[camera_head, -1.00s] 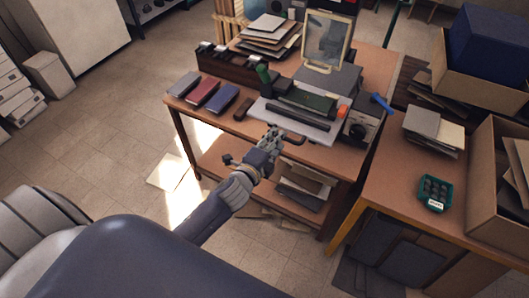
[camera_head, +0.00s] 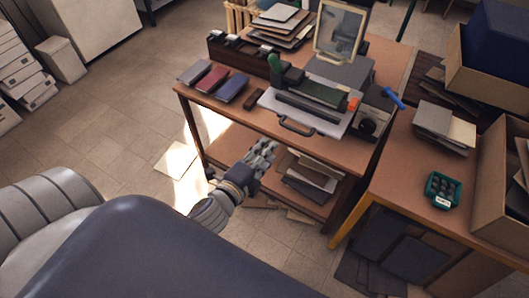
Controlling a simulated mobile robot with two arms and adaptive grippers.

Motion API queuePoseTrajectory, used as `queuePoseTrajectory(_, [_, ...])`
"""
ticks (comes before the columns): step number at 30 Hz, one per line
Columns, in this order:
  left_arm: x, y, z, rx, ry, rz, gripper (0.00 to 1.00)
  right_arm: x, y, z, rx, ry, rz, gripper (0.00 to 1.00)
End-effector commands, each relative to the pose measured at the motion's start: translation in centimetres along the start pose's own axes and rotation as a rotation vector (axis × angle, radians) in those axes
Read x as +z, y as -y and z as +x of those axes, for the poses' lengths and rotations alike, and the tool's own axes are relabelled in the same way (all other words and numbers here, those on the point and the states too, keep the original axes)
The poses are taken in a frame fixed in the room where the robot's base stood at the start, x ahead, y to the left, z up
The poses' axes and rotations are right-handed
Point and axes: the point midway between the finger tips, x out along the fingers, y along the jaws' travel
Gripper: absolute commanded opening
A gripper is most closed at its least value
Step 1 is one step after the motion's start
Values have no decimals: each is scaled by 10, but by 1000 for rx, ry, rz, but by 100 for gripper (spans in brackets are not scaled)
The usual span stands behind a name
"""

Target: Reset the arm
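My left gripper (camera_head: 262,156) is in front of the wooden table (camera_head: 230,108), low beside its lower shelf. It looks apart from the table. I see nothing between its fingers, but the fingers are small and I cannot tell whether they are open or shut. On the table, three velvet covers lie in a row: a grey one (camera_head: 195,71), a red one (camera_head: 213,79) and a blue one (camera_head: 233,89). A press-like device (camera_head: 312,92) with a green handle and a front grip (camera_head: 295,127) stands to their right. My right gripper is not in view.
A second table (camera_head: 410,175) at the right holds a green tray (camera_head: 442,190), papers (camera_head: 443,128) and cardboard boxes (camera_head: 503,160). Papers lie on the lower shelf (camera_head: 225,140). The tiled floor (camera_head: 110,130) at the left is mostly clear.

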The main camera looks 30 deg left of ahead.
Motion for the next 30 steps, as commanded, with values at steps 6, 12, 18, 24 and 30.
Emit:
queuePoseTrajectory(6, [0,0,0,0,0,0,31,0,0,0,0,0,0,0])
queuePoseTrajectory(12, [0,-7,1,12,1,-11,31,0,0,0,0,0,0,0])
queuePoseTrajectory(18, [5,-90,8,165,25,-160,31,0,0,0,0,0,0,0])
queuePoseTrajectory(24, [8,-227,-8,415,114,-432,31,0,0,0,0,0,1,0])
queuePoseTrajectory(30, [7,-352,-57,648,269,-695,31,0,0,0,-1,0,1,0])
